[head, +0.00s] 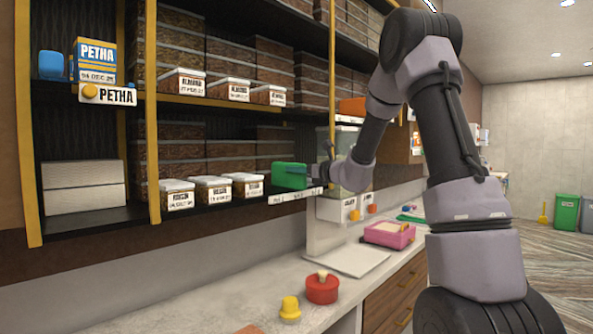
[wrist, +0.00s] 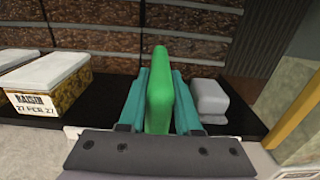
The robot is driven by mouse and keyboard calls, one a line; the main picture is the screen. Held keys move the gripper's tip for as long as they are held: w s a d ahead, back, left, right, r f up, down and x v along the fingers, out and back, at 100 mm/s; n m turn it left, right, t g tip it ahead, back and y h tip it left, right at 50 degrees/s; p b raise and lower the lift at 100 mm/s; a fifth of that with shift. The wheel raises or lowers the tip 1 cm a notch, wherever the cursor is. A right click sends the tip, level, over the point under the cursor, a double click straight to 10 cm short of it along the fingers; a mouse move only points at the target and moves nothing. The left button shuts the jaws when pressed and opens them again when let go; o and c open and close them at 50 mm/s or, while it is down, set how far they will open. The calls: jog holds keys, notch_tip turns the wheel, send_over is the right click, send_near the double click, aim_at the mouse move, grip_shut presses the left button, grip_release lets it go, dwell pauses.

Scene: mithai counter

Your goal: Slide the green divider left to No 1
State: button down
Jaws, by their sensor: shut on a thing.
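The green divider (head: 289,176) stands upright on the lower shelf (head: 222,203), to the right of the raisin boxes. In the wrist view the green divider (wrist: 159,88) rises between the two teal fingers of my gripper (wrist: 158,105). My gripper is shut on it, with one finger against each side. In the head view my gripper (head: 315,176) reaches in from the right and is partly hidden by the arm. A white label strip (head: 295,195) runs along the shelf edge below the divider; its numbers are too small to read.
Raisin boxes (wrist: 50,85) stand left of the divider, with a gap of bare dark shelf between. A pale grey block (wrist: 209,100) stands close on the right. A yellow upright (wrist: 297,135) is farther right. Stacked boxes (head: 226,155) fill the shelf behind.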

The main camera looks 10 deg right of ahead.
jog(key=s+a, duration=0.1)
jog(key=a, duration=0.1)
jog(key=s+a, duration=0.2)
jog(key=a, duration=0.1)
jog(key=s+a, duration=0.2)
jog(key=shift+s+a, duration=0.25)
jog(key=shift+a, duration=0.05)
jog(key=shift+f, duration=0.1)
jog(key=c, duration=0.6)
grip_release()
jog(key=shift+s+a, duration=0.1)
jog(key=v, duration=1)
jog(key=shift+s+d, duration=0.25)
